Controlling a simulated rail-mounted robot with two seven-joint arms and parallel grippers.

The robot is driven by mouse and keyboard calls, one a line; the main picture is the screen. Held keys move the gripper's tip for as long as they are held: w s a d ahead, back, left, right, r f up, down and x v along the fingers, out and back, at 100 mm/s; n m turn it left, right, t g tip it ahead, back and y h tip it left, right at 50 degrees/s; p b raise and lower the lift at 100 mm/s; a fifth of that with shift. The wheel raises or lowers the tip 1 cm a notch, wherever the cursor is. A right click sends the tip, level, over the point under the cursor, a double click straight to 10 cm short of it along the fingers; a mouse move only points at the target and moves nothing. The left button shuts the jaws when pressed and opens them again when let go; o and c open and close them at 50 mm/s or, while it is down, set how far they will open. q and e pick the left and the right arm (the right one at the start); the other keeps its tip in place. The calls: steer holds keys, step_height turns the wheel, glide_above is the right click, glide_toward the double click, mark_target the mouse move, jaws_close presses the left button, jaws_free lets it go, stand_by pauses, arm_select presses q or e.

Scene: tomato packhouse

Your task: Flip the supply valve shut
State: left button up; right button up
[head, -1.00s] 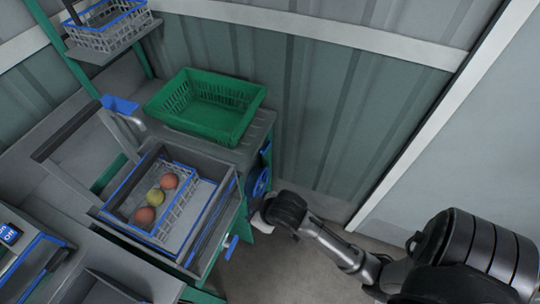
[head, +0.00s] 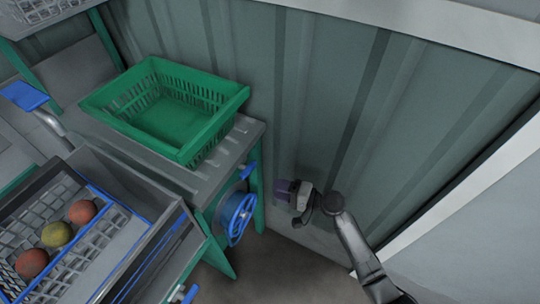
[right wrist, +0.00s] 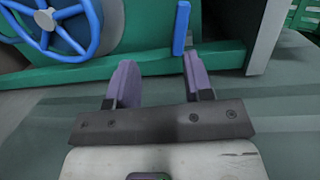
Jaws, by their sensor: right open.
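A blue lever handle (head: 248,170), which looks like the supply valve, is on the end of the bench below its top edge. It also shows in the right wrist view as a straight blue bar (right wrist: 182,28). Its pivot is not clear. My right gripper (head: 283,190) is open and empty, to the right of the lever and apart from it. In the right wrist view its purple fingers (right wrist: 160,78) are spread, with the lever beyond them, nearer the right finger. My left gripper is not in view.
A blue handwheel (head: 238,218) sits on the bench end below the lever and shows in the right wrist view (right wrist: 50,27). A green crate (head: 168,148) stands on the bench. A corrugated wall (head: 340,100) is behind my gripper.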

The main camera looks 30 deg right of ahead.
mark_target(246, 168)
steer(key=w+a+m+b, duration=0.1)
steer(key=w+a, duration=0.1)
steer(key=w, duration=0.2)
steer(key=w+a+r+m+t+b, duration=0.1)
steer(key=w+a, duration=0.1)
steer(key=w, duration=0.2)
steer(key=w+a+m+t+h+b, duration=0.1)
steer(key=w+a, duration=0.1)
steer(key=w, duration=0.2)
steer(key=shift+a+r+m, duration=0.2)
steer(key=shift+a+m, duration=0.1)
steer(key=shift+a, duration=0.05)
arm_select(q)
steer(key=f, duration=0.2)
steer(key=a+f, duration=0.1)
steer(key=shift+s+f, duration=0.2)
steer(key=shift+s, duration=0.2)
arm_select(e)
steer(key=shift+w+a, duration=0.2)
steer(key=shift+w, duration=0.1)
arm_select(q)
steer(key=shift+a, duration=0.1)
arm_select(e)
steer(key=shift+c, duration=0.3)
